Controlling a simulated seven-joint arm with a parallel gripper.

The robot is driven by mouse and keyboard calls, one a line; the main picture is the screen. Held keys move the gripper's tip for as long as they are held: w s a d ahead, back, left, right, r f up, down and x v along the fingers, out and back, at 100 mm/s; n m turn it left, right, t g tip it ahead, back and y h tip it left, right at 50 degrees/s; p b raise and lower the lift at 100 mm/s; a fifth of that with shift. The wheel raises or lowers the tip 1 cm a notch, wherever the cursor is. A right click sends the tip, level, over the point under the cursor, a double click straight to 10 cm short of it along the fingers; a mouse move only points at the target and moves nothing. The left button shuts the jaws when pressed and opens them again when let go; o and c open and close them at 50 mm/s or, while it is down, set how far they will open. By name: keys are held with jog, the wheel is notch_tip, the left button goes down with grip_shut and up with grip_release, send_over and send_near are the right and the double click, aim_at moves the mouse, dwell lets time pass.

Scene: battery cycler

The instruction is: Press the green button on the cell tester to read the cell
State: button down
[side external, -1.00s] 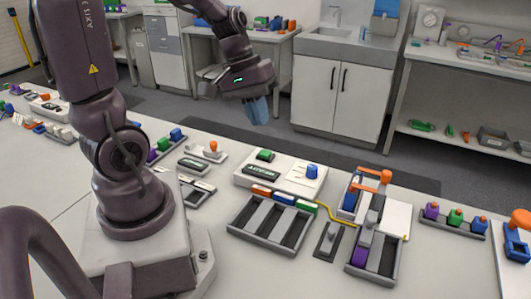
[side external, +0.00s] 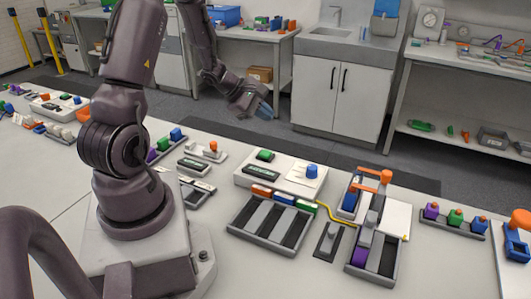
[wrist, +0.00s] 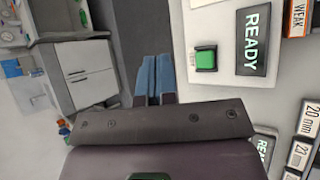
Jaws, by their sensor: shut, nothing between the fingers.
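The cell tester (side external: 243,179) is a white box in the middle of the bench in the side view. Its green button (side external: 265,155) is at the back left of its top, and it also shows in the wrist view (wrist: 205,58). Beside the button is a dark display (wrist: 252,40) reading READY. A blue cell (side external: 312,171) stands upright on a white pad at the tester's right. My gripper (side external: 266,108) is shut and empty, with blue fingertips, tilted and raised above and behind the tester. In the wrist view, its fingertips (wrist: 153,75) are left of the button, apart from it.
A grey tray (side external: 262,236) with orange, blue and green pieces stands in front of the tester. An orange-topped fixture (side external: 372,177) is at its right, joined by a yellow cable (side external: 336,218). A small orange-knobbed device (side external: 213,147) is at its left.

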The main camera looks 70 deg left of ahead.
aim_at(265, 153)
jog(key=shift+f, duration=4.4)
jog(key=shift+f, duration=0.1)
jog(key=shift+f, duration=0.3)
jog(key=shift+f, duration=0.5)
jog(key=shift+r, duration=0.95)
